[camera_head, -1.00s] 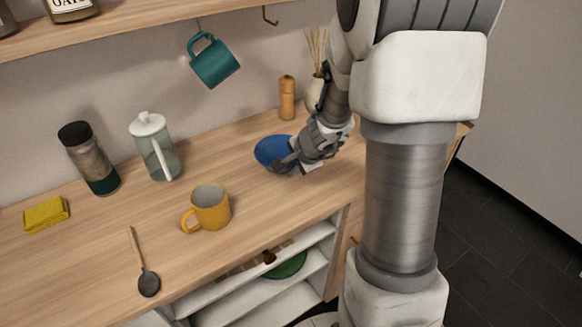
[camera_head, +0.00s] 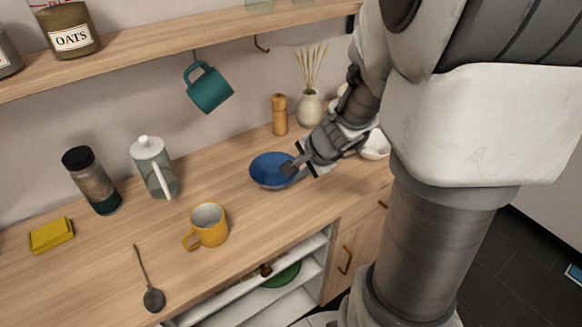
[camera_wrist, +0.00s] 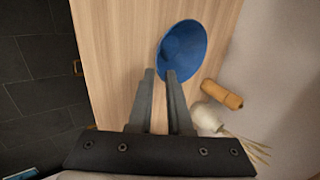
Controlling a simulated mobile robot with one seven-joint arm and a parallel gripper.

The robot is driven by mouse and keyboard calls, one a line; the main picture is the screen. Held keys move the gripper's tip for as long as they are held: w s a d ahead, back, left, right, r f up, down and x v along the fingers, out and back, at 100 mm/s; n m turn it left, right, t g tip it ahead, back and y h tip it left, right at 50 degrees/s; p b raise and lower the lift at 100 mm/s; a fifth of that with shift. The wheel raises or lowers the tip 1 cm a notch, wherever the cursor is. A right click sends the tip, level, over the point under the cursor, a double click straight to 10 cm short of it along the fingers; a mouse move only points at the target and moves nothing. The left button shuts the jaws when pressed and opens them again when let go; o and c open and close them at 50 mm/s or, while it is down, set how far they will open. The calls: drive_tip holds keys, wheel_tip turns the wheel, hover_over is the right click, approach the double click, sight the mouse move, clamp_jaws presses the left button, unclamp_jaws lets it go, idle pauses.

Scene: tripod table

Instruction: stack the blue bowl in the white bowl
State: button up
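The blue bowl (camera_head: 268,172) sits upright on the wooden counter; it also shows in the wrist view (camera_wrist: 188,45). My gripper (camera_head: 291,169) is at the bowl's right rim in the head view. In the wrist view its two fingertips (camera_wrist: 160,75) are apart with a gap between them, one over the bowl's near edge and one just outside it. Whether they touch the bowl I cannot tell. The white bowl (camera_head: 375,146) stands on the counter to the right, behind my gripper and partly hidden by my arm.
A pepper mill (camera_head: 279,115) and a vase with dry stems (camera_head: 309,108) stand behind the blue bowl. A yellow mug (camera_head: 209,226), a glass press (camera_head: 155,170) and a dark spoon (camera_head: 153,298) are to the left. A teal mug (camera_head: 208,88) hangs above.

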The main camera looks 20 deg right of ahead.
drive_tip(key=s+a+r+n, duration=1)
drive_tip(key=a+r+n, duration=0.1)
drive_tip(key=r+n, duration=0.1)
drive_tip(key=s+d+r+n+h, duration=0.1)
drive_tip(key=s+r+n, duration=0.1)
drive_tip(key=s, duration=0.4)
drive_tip(key=shift+s+d+r+n, duration=0.3)
drive_tip(key=shift+s+n, duration=0.1)
drive_tip(key=shift+n, duration=0.2)
drive_tip(key=shift+o, duration=0.2)
drive_tip(key=shift+s+d, duration=0.1)
drive_tip(key=shift+s, duration=0.15)
drive_tip(key=m, duration=1.5)
approach(286, 183)
drive_tip(key=shift+y, duration=0.4)
drive_tip(key=w+f+b, duration=0.1)
drive_tip(key=f, duration=0.1)
drive_tip(key=w+d+f+b, duration=0.1)
drive_tip(key=b, duration=0.1)
drive_tip(key=w+f+b, duration=0.1)
drive_tip(key=f, duration=0.1)
drive_tip(key=shift+w+d+f+b, duration=0.1)
drive_tip(key=shift+d+f+b, duration=0.15)
drive_tip(key=shift+f+b, duration=0.05)
drive_tip(key=shift+a+b+x, duration=0.2)
drive_tip(key=shift+b+x, duration=0.95)
drive_tip(key=shift+x, duration=1.85)
drive_tip(key=shift+w+r, duration=0.1)
drive_tip(key=shift+w, duration=0.1)
